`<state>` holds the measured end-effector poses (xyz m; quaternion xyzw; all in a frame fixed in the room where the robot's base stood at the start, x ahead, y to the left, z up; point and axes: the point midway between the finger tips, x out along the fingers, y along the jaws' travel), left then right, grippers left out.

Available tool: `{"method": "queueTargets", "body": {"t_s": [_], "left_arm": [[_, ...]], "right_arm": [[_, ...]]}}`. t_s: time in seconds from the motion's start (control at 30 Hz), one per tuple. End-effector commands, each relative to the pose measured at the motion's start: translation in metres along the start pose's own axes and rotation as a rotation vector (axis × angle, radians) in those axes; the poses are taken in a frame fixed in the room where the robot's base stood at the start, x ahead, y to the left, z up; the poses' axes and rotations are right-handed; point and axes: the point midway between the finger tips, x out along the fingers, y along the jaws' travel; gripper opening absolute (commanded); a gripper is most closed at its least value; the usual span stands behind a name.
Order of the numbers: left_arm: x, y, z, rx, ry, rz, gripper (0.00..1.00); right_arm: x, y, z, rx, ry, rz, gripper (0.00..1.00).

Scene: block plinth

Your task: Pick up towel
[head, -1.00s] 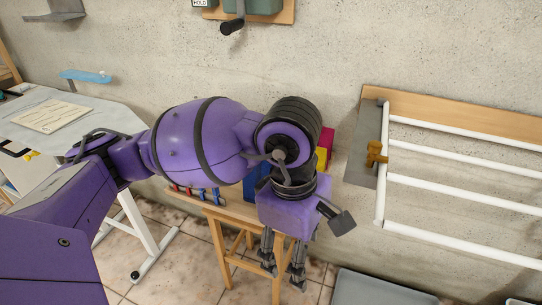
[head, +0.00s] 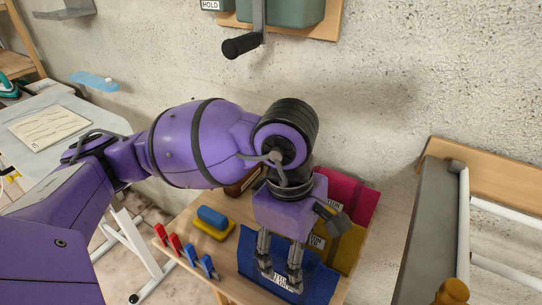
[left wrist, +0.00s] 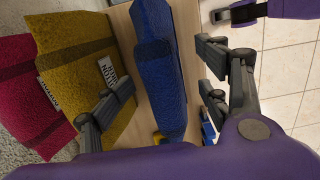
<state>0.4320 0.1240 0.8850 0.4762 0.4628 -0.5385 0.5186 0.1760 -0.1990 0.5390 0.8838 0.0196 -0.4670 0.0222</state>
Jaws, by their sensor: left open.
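A blue towel (head: 290,270) lies on a small wooden table, with a white label partly behind my fingers. It also shows in the left wrist view (left wrist: 158,60) as a thick folded strip lying between the fingers. A yellow towel (head: 347,248) and a crimson towel (head: 352,190) lie beside it toward the wall; they are at the left in the left wrist view.
On the wooden table (head: 215,262) are a blue sponge (head: 212,216) on a yellow one, and several red and blue clips (head: 190,254). A white rail rack (head: 463,215) stands at the right. A crank (head: 242,45) juts from the wall.

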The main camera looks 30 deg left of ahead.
Motion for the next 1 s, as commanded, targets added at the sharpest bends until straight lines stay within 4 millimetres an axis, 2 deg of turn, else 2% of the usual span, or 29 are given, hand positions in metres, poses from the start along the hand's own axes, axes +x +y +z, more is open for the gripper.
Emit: {"method": "queueTargets", "body": {"t_s": [0.37, 0.6, 0.73, 0.93, 1.0], "left_arm": [[0.036, 0.002, -0.001, -0.001, -0.002, 0.000, 0.68], [0.071, 0.004, -0.003, 0.001, -0.002, 0.000, 0.68], [0.079, 0.005, -0.003, 0.001, -0.002, 0.004, 0.68], [0.079, 0.005, -0.003, 0.001, -0.002, 0.004, 0.68], [0.079, 0.005, -0.003, 0.001, -0.002, 0.004, 0.60]], "right_arm": [[0.001, 0.000, 0.005, 0.001, -0.006, 0.000, 0.40], [0.002, -0.001, 0.002, 0.001, -0.001, -0.001, 0.40], [0.002, -0.001, 0.000, 0.001, 0.002, -0.001, 0.40], [0.002, -0.001, 0.000, 0.001, 0.003, -0.002, 0.40], [0.002, -0.001, 0.000, 0.002, 0.003, -0.002, 0.40]]}}
